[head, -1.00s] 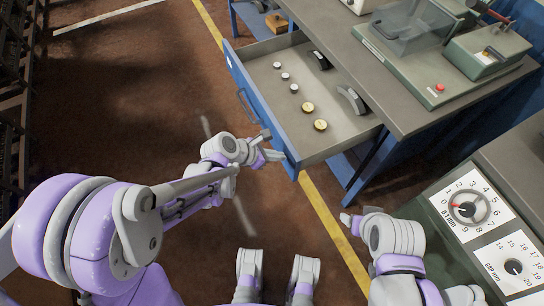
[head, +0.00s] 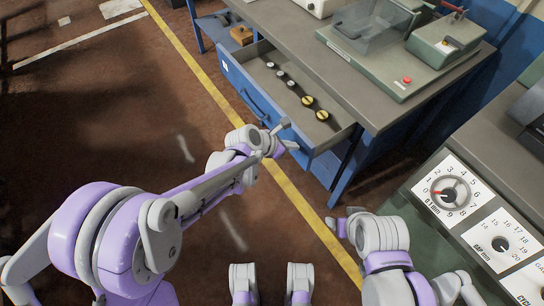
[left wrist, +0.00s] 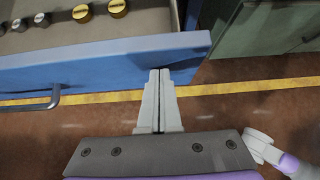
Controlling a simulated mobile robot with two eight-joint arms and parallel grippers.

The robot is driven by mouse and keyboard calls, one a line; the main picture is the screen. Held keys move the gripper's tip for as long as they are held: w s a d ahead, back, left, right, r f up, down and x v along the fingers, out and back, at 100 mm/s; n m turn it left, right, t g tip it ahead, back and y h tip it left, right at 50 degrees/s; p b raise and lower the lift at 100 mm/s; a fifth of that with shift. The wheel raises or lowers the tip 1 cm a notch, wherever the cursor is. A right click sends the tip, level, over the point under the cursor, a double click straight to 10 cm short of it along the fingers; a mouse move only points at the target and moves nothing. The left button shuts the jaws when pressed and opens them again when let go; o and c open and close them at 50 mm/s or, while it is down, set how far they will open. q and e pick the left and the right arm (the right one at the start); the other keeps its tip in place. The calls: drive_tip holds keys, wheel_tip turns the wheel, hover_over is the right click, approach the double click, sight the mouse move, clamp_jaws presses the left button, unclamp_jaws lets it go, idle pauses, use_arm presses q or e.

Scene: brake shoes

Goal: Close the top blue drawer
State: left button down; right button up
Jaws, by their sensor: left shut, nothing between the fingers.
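The top blue drawer (head: 238,79) of the workbench is partly open, with its grey inside showing. Several small silver and brass-coloured round pieces (head: 307,101) lie in it. My left gripper (head: 286,135) is at the front face of the drawer, near its right end. In the left wrist view, its two fingers (left wrist: 159,78) are shut together with nothing between them, and the tips are at the blue drawer front (left wrist: 110,68). The drawer handle (left wrist: 50,101) is off to the left of the fingers. My right gripper (head: 336,225) is low in the head view, away from the drawer; its jaws are unclear.
The grey workbench top (head: 310,62) carries a green-based machine (head: 388,82). A panel with dials (head: 452,192) stands at the right, beside my right arm. A yellow floor line (head: 210,85) runs past the bench. The brown floor (head: 100,110) at the left is clear.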

use_arm(q)
drive_tip(key=w+d, duration=0.6)
drive_tip(key=d, duration=0.3)
drive_tip(key=w+d, duration=0.6)
drive_tip(key=d, duration=0.3)
drive_tip(key=shift+w+r, duration=0.1)
drive_tip(key=shift+r, duration=0.05)
